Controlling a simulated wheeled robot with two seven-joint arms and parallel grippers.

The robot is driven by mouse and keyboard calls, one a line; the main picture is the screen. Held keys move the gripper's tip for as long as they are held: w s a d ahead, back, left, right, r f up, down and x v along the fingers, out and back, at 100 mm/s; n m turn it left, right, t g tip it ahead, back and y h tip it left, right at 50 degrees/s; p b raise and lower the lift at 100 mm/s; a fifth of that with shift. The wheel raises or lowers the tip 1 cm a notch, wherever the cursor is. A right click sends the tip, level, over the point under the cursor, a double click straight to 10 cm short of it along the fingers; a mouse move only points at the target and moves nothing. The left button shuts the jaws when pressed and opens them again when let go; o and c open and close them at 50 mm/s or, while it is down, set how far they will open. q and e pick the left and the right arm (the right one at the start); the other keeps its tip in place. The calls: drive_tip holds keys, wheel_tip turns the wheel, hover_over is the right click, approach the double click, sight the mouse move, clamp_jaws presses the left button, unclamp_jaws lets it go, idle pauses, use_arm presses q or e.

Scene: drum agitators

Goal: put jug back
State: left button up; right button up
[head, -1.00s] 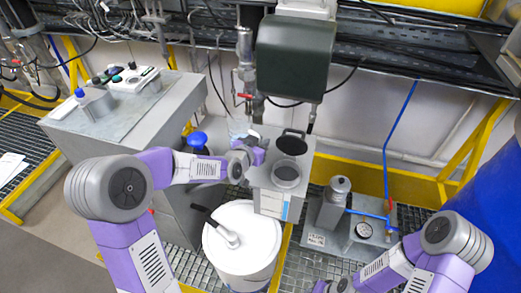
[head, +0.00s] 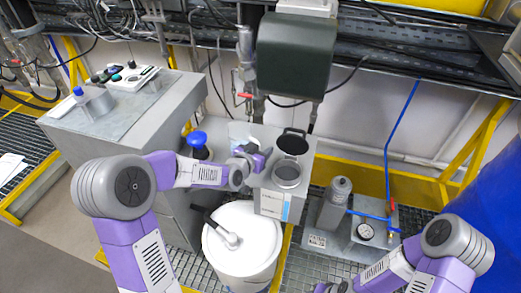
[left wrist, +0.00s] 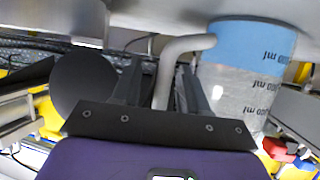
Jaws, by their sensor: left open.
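The clear jug (head: 238,131) shows as a pale translucent shape behind my left gripper, at the back left of a grey box. In the left wrist view the jug (left wrist: 250,75) fills the upper right, with ml marks and blue contents. Its pale curved handle (left wrist: 182,48) runs between the dark fingers of my left gripper (left wrist: 163,88). The gripper is open around the handle; I cannot tell whether either finger touches it. In the head view my left gripper (head: 252,157) hides part of the jug. My right gripper (head: 330,287) is partly cut off at the bottom edge.
The grey box (head: 268,205) has a round opening and a raised black lid (head: 293,142). A white drum (head: 243,260) stands in front. A blue-capped bottle (head: 198,145) is left of the jug. A grey pump unit (head: 350,235) stands right. A dark motor housing (head: 295,55) hangs above.

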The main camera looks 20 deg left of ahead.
use_arm(q)
drive_tip(key=shift+r, duration=0.1)
drive_tip(key=shift+r+p, duration=0.2)
drive_tip(key=shift+p, duration=0.15)
drive_tip(key=p+v, duration=0.1)
drive_tip(key=v, duration=1.1)
drive_tip(key=shift+f, duration=0.1)
